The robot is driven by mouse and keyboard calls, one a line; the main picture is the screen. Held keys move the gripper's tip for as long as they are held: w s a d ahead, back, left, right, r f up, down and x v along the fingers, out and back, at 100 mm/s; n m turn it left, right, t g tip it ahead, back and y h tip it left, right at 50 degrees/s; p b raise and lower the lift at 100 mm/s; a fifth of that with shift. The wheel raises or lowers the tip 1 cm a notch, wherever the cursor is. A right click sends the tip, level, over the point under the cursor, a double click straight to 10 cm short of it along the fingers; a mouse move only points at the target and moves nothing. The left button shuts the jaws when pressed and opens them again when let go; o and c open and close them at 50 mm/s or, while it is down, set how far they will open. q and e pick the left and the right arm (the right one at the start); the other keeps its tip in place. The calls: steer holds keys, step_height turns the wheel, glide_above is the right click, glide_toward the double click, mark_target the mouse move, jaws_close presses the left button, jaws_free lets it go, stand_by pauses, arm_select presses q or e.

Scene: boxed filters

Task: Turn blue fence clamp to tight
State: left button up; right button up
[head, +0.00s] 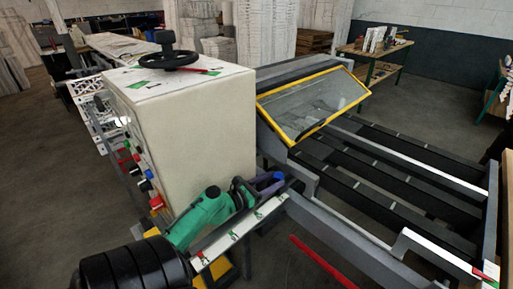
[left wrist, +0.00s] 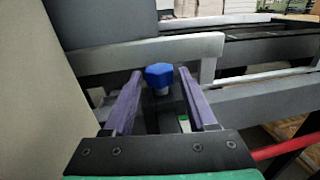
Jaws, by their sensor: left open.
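The blue fence clamp (left wrist: 159,74) is a small blue knob on a pale stem, standing on the machine's grey metalwork in the left wrist view. My left gripper (head: 273,183) has purple fingers and is open. In the left wrist view its two fingers lie on either side of the knob, with a visible gap on each side. The knob is near the fingertips; I cannot tell its exact depth between them. In the head view the knob is hard to tell apart from the purple fingers. My right gripper is not in view.
A tall cream machine cabinet (head: 190,125) with a black handwheel (head: 170,57) stands close to my left arm. A yellow-framed clear guard (head: 318,103) rises behind the gripper. Dark rails (head: 400,165) extend right. A red bar (head: 318,262) lies low in front.

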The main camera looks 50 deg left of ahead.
arm_select(q)
steer(key=s+a+b, duration=0.1)
steer(key=s+b, duration=0.2)
steer(key=s, duration=1)
steer(key=shift+s+a, duration=0.25)
steer(key=shift+a, duration=0.1)
steer(key=shift+o, duration=0.3)
